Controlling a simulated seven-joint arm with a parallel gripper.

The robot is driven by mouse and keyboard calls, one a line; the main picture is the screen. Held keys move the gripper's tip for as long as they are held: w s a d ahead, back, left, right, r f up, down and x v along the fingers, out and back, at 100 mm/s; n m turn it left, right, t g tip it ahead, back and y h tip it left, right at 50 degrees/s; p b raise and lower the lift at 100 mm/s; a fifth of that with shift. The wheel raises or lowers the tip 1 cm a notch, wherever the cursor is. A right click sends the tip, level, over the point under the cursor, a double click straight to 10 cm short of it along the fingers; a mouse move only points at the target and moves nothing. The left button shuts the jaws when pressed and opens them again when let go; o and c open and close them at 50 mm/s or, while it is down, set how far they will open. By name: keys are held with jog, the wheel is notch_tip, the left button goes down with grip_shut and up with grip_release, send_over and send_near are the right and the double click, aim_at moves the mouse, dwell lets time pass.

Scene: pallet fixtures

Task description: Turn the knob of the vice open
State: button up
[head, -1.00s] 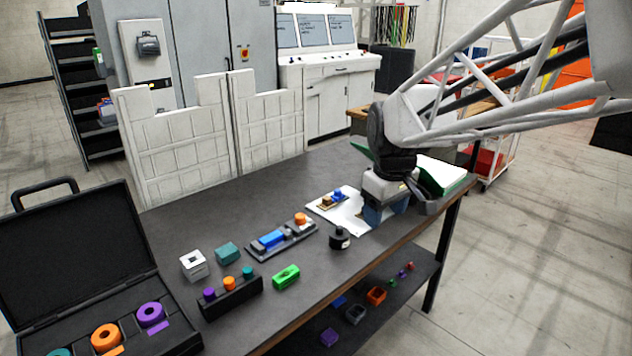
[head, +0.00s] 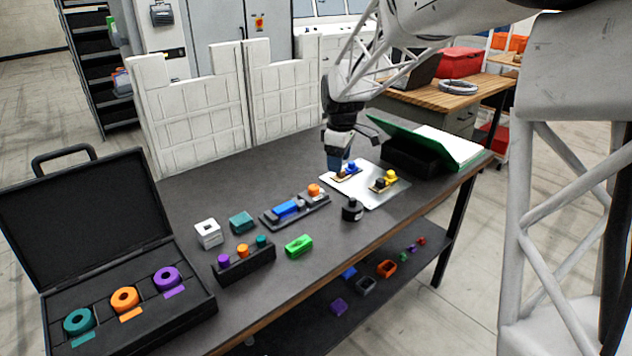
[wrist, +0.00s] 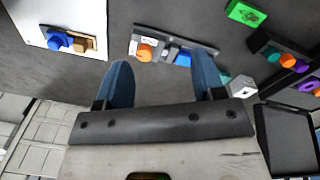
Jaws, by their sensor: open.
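The vice (head: 272,217) sits on the dark table, a long dark grey base with a blue block (head: 287,207) in it. Its orange knob (head: 314,189) is at the right end. My gripper (head: 338,165), with blue fingers, is over the table to the right of and beyond the knob, apart from it. In the wrist view, my gripper (wrist: 163,62) is open and empty, its fingers spread wide. The vice (wrist: 212,48) and orange knob (wrist: 145,52) show beyond and between the fingertips. The right finger partly hides the vice's near side.
A white plate (head: 365,198) with small blue and yellow fixtures lies right of the vice. A black bottle-like item (head: 352,209) and green block (head: 299,245) stand in front. A peg rack (head: 243,264) and open case (head: 187,320) are left. White panels (head: 190,125) stand behind.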

aim_at(314, 186)
jog(key=w+a+f+n, duration=0.1)
jog(key=w+a+f, duration=0.1)
jog(key=w, duration=0.1)
jog(key=w+a+f+n, duration=0.1)
jog(key=w+a+f, duration=0.1)
jog(key=a, duration=0.1)
jog(key=w+a+f+n, duration=0.1)
jog(key=w+a+f, duration=0.1)
jog(key=w+f, duration=0.1)
jog(key=shift+w+a+n+g, duration=0.25)
jog(key=shift+w+n+g, duration=0.05)
jog(key=shift+w, duration=0.05)
jog(key=shift+f, duration=0.15)
jog(key=shift+f, duration=3.75)
jog(key=shift+c, duration=0.2)
jog(key=c, duration=0.9)
